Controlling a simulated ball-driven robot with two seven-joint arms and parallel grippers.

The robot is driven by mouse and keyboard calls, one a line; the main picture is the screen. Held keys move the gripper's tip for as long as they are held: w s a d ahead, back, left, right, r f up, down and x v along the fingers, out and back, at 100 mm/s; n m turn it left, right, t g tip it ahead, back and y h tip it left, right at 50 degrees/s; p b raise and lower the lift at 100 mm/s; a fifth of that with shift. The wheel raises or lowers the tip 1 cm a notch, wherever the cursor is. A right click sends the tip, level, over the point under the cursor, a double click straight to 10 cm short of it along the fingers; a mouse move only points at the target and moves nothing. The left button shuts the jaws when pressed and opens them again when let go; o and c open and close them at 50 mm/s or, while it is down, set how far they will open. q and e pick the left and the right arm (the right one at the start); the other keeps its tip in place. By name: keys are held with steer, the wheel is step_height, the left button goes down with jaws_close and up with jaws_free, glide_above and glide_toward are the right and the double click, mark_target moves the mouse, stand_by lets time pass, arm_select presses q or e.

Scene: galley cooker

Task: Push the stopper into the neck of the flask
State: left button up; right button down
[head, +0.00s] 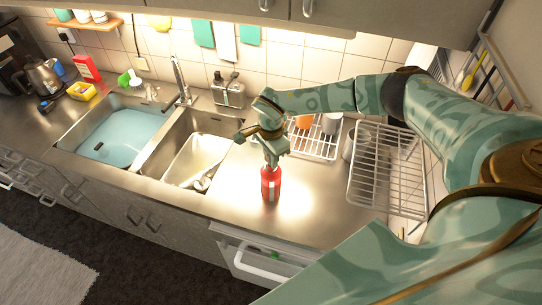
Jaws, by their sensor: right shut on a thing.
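The red flask (270,184) stands upright on the steel worktop, right of the sink, with a pale label patch on its side. My right gripper (271,161) points down directly over the flask's top and is shut. The thing in its jaws is hidden by the fingers; by its place at the neck I take it for the stopper. The flask's neck is hidden too, so I cannot tell how far the stopper is in. My left gripper is not in view.
A double sink with a blue basin (115,136) lies to the left. A white dish rack (312,142) with cups stands behind the flask, and a wire rack (385,178) is to the right. An open drawer (262,262) is below the front edge. Worktop around the flask is clear.

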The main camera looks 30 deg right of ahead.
steer(key=shift+f+b, duration=0.4)
steer(key=shift+f, duration=0.3)
steer(key=shift+r+p, duration=0.9)
steer(key=shift+a, duration=0.1)
steer(key=shift+f, duration=0.2)
stand_by(0.5)
steer(key=shift+f+b, duration=0.45)
steer(key=shift+f, duration=0.3)
